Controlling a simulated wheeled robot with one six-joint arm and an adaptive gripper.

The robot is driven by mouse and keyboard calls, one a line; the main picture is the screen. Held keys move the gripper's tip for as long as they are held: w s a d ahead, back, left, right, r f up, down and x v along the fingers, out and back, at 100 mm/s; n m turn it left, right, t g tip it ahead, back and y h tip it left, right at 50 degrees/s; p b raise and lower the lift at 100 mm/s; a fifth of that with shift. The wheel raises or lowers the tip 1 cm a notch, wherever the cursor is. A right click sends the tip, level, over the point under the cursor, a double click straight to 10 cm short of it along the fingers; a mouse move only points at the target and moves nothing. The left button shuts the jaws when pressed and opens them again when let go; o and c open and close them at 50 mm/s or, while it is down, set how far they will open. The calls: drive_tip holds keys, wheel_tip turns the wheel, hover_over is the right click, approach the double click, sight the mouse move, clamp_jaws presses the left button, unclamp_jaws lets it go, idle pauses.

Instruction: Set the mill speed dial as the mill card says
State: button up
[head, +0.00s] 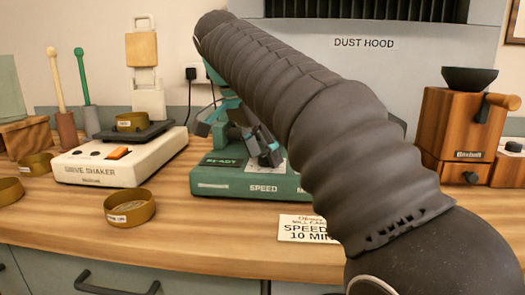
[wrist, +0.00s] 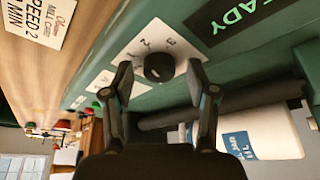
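The mill (head: 225,186) is a green machine with a lit READY display and a SPEED label. Its speed dial (wrist: 158,67) is a black round knob on a white plate with numbers, seen in the wrist view; its pointer is too dark to read. My gripper (wrist: 160,78) is open, with one finger on each side of the knob in the picture and gaps between; I see no contact. The gripper (head: 262,150) also shows at the mill's front in the head view. The mill card (wrist: 40,25) reads speed 2; in the head view the card (head: 305,228) is partly behind my arm.
A sieve shaker (head: 120,160) stands left of the mill, with brass sieves (head: 130,208) near it. A wooden grinder (head: 460,130) stands at the right. A white jar (wrist: 255,135) shows beyond the fingers in the wrist view. The front counter strip is mostly clear.

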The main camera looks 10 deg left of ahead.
sight(264, 156)
drive_tip(key=shift+r, duration=0.1)
drive_tip(key=shift+s+a+r, duration=0.15)
drive_tip(key=shift+a+r, duration=0.05)
drive_tip(key=shift+r, duration=0.3)
drive_tip(key=shift+v, duration=0.95)
drive_tip(key=s+a, duration=0.8)
drive_tip(key=s, duration=0.1)
drive_tip(key=shift+f, duration=0.15)
